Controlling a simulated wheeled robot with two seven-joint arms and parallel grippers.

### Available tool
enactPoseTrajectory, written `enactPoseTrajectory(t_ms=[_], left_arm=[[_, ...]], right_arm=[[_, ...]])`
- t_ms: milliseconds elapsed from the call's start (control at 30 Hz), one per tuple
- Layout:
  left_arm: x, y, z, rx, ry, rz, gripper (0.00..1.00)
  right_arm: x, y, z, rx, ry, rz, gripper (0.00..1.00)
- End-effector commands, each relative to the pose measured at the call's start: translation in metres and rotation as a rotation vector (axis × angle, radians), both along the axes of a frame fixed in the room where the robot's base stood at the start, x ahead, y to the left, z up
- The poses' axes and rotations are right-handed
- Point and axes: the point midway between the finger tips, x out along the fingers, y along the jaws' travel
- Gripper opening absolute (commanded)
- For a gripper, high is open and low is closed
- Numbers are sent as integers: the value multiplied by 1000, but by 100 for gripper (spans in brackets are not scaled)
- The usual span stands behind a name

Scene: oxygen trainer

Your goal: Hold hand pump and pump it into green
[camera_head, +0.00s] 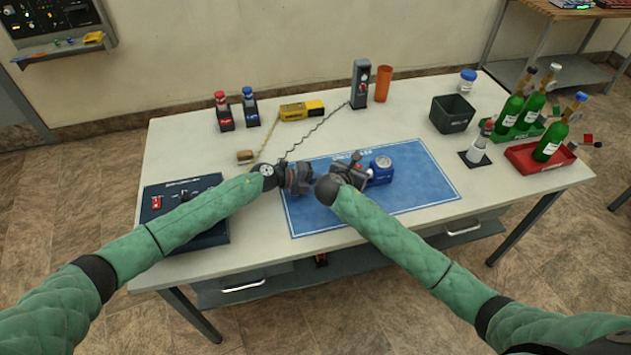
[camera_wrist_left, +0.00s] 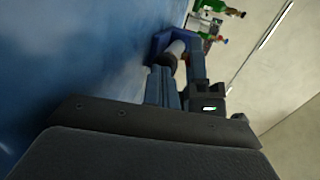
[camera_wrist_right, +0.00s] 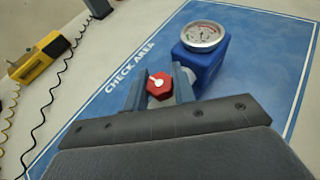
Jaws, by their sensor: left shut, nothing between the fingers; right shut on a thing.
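The blue hand pump with a round white gauge (camera_head: 381,168) is on the blue mat marked CHECK AREA (camera_head: 425,180). In the right wrist view its gauge (camera_wrist_right: 202,35) faces up, and a red hexagonal knob (camera_wrist_right: 160,84) with a white mark shows between my right fingers. The needle's exact reading is too small to tell. My right gripper (camera_head: 357,172) is shut on the pump at its left side; the grip itself is partly hidden. My left gripper (camera_head: 308,177) is shut and empty, just left of the right one. The left wrist view shows a blue part with a pale cylinder (camera_wrist_left: 176,48) beyond its fingers.
A dark blue panel box (camera_head: 185,205) lies at the left. Red and blue small bottles (camera_head: 223,110), a yellow device (camera_head: 301,110), a grey unit (camera_head: 361,85) and an orange cup (camera_head: 383,83) stand at the back. A dark bin (camera_head: 452,113) and green bottles (camera_head: 550,142) are right.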

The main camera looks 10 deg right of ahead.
Motion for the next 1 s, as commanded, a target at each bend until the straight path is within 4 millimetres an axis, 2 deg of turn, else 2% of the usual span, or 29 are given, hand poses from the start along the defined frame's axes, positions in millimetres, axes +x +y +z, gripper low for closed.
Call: enactPoseTrajectory(t_ms=[300, 467, 667, 1000], left_arm=[[-1, -3, 0, -1, 1, -3, 0], [-2, 6, -1, 0, 1, -1, 0], [-3, 39, -1, 0, 2, 1, 0], [-8, 103, 18, 1, 1, 1, 0]], right_arm=[[0, 3, 0, 3, 0, 4, 0], [0, 3, 0, 4, -1, 5, 0], [0, 3, 0, 3, 0, 4, 0], [0, 2, 0, 2, 0, 3, 0]])
